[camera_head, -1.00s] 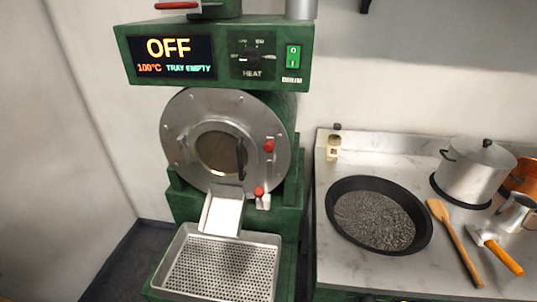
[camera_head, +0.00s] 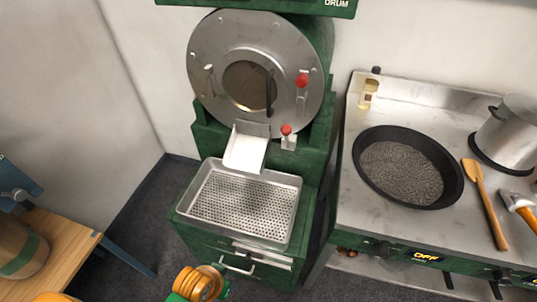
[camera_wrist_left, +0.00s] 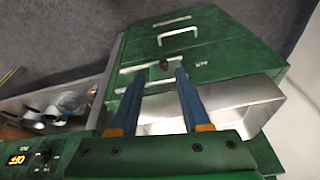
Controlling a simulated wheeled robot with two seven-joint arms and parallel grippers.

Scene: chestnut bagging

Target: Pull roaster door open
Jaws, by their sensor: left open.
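The roaster door (camera_head: 246,84) is a round metal disc with a dark glass window on the green roaster (camera_head: 318,142). It looks closed in the head view. A dark vertical handle (camera_head: 270,92) stands right of the window, and a red-knobbed latch (camera_head: 301,82) is near the rim. An orange and green part of my arm shows low in the head view.
A chute (camera_head: 246,146) slopes to the perforated tray (camera_head: 297,190) below the door. The counter (camera_head: 352,190) at right carries a black pan (camera_head: 452,190), a pot (camera_head: 511,135) and a wooden spoon (camera_head: 484,205). A wooden table (camera_head: 75,245) is at lower left.

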